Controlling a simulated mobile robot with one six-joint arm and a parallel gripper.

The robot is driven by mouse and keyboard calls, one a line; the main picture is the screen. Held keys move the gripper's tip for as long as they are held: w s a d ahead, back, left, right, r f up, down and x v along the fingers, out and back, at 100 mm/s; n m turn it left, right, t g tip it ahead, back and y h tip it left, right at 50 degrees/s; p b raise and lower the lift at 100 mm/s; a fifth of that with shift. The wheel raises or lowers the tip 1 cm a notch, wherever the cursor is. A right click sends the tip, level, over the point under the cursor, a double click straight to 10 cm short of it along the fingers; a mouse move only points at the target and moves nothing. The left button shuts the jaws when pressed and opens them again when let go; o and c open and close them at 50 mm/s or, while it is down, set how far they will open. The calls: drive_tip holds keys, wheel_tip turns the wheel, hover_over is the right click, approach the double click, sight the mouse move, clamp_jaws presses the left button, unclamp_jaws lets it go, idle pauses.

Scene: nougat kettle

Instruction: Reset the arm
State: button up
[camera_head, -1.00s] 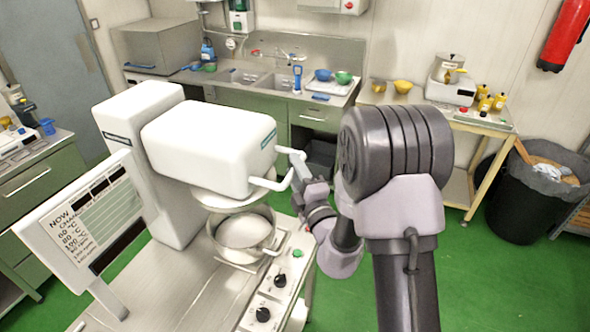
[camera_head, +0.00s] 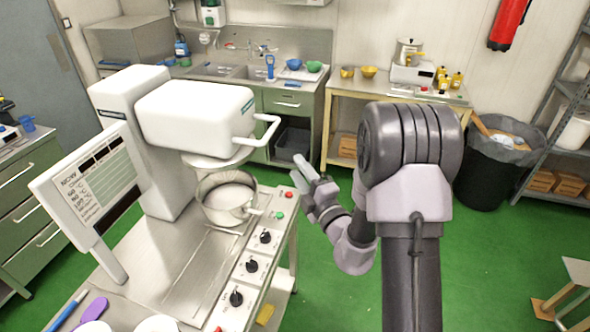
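My gripper (camera_head: 306,172) is right of the kettle machine, over the green floor and apart from the machine's handle. Its fingers are small and partly seen from the side, and I cannot tell whether they are open or shut. I see nothing clearly held. My arm bends at an elbow right of the machine. The white mixing machine (camera_head: 195,115) has a bent white handle (camera_head: 262,135) on its right side. Under its head is a metal kettle (camera_head: 230,200) with pale contents.
A control strip with black knobs (camera_head: 251,266) runs along the machine table's right edge. A sign board (camera_head: 88,180) stands at left. A black bin (camera_head: 490,165) and a shelf stand at right. A low stool (camera_head: 575,290) is at lower right. Green floor lies open around my arm.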

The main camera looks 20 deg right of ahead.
drive_tip(key=shift+w+f, duration=0.15)
drive_tip(key=shift+w, duration=0.2)
